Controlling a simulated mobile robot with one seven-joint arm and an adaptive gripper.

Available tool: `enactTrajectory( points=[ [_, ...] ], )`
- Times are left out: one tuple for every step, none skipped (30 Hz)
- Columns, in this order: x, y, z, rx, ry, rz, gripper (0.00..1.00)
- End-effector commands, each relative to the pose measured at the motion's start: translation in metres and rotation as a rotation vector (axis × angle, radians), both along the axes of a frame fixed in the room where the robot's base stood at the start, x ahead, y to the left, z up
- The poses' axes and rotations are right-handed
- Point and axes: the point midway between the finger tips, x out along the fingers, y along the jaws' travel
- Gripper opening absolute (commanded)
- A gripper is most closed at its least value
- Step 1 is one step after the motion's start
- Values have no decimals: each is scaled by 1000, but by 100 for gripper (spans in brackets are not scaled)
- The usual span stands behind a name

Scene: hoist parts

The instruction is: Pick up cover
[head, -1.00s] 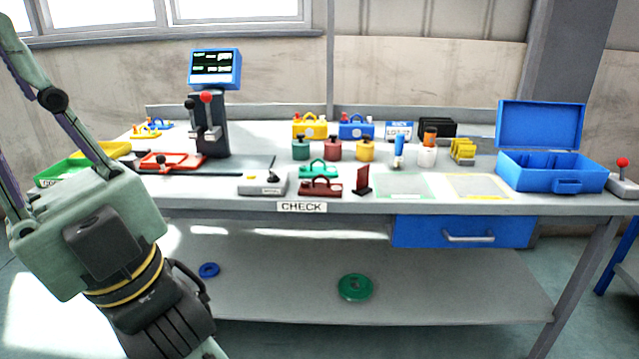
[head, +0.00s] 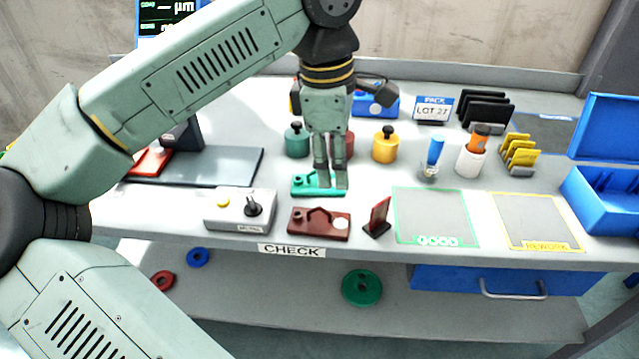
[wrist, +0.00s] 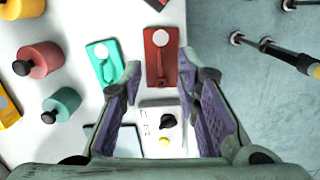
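Two flat plates with raised shapes and a pale round disc lie on the bench; I cannot tell from their looks which one is the cover. The green plate (head: 306,185) lies behind the dark red plate (head: 320,222), which is nearer the front edge. In the wrist view the green plate (wrist: 103,58) is beside the left fingertip and the dark red plate (wrist: 161,57) shows ahead between the fingertips. My gripper (head: 330,167) points down above the green plate, hiding part of it. In the wrist view my gripper (wrist: 160,72) is open and empty.
A grey control box (head: 240,210) stands left of the plates and a dark red upright piece (head: 377,217) right of them. Coloured cylinders, such as the yellow one (head: 385,148), stand behind. The GOOD area (head: 435,215) and REWORK area (head: 535,220) are empty.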

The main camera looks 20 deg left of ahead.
Motion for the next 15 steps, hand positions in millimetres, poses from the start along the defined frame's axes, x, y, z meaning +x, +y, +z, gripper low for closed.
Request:
enactTrajectory(
  points=[
    [-5, 14, 0, 44, 32, 19, 30],
    [-7, 19, -2, 62, 46, 26, 30],
    [-9, 25, -5, 77, 60, 31, 30],
    [-10, 27, -7, 84, 67, 33, 30],
    [-10, 28, -11, 87, 69, 34, 30],
    [-10, 28, -17, 88, 70, 34, 30],
    [-10, 28, -22, 87, 70, 33, 30],
    [-10, 27, -27, 85, 70, 32, 30],
    [-11, 27, -34, 84, 70, 31, 30],
    [-10, 27, -39, 84, 69, 32, 30],
    [-10, 27, -43, 84, 68, 32, 30],
    [-10, 27, -48, 83, 69, 32, 30],
    [-10, 26, -51, 83, 69, 32, 30],
    [-10, 26, -54, 83, 66, 32, 30],
    [-10, 26, -57, 83, 65, 32, 30]
  ],
)
